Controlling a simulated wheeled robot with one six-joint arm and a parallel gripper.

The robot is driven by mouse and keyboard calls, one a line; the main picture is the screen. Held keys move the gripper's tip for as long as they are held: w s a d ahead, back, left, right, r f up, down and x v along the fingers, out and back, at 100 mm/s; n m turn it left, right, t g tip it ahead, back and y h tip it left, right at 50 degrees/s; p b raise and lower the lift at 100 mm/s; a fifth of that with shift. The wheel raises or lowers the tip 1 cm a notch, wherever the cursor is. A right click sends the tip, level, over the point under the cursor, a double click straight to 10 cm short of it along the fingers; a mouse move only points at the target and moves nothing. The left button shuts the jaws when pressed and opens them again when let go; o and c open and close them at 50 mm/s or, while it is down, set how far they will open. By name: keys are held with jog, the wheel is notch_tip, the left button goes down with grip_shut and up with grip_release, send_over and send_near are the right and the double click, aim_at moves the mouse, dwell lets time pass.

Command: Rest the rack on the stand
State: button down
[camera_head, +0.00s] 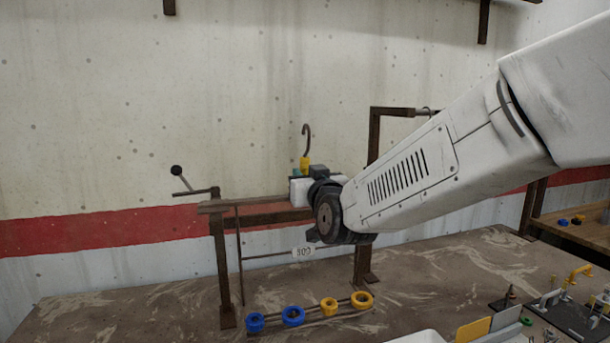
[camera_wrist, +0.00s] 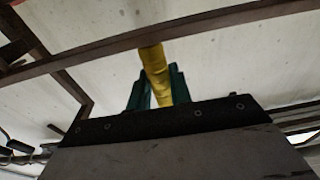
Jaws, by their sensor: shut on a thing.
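My gripper (camera_head: 309,173) has green fingers and is shut on a yellow grip (camera_head: 304,163), which carries a dark upright hook (camera_head: 306,138). In the wrist view the yellow grip (camera_wrist: 156,72) stands between the green fingers (camera_wrist: 157,92), its far end at a brown bar (camera_wrist: 95,58). A brown frame that looks like the stand (camera_head: 219,265) has a level beam (camera_head: 255,210) beside my gripper. A thin rod with a plate marked 300 (camera_head: 303,251) hangs below. I cannot tell whether it belongs to the rack or the stand; my wrist hides part of the beam.
A low rail with blue rings (camera_head: 293,315) and yellow rings (camera_head: 361,300) stands on the table in front. A lever with a black knob (camera_head: 176,170) is at the left. A tall brown post (camera_head: 374,135) rises behind my arm. Small tools and fixtures crowd the right front.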

jog(key=c, duration=1.2)
grip_release()
jog(key=r+v, duration=0.1)
jog(key=v, duration=0.6)
jog(key=s+d+f+g+h, duration=0.1)
jog(key=s+d+f+g, duration=0.1)
jog(key=s+f+g, duration=0.45)
jog(key=s+d+f+g+h, duration=0.1)
jog(key=s+d+f+g, duration=0.2)
jog(key=f, duration=0.6)
jog(key=shift+s+d+r+m+g+h, duration=0.1)
jog(key=shift+s+d+m+g+h, duration=0.85)
jog(key=shift+s+d, duration=2.5)
jog(key=shift+s+d+r+m+g+h, duration=0.1)
jog(key=shift+s+d+m+g+h, duration=0.15)
jog(key=shift+s+d+g, duration=3)
jog(key=shift+s+d+r+m+t+h, duration=0.1)
jog(key=shift+s+d+m+t+h, duration=0.35)
jog(key=shift+s+d, duration=3.2)
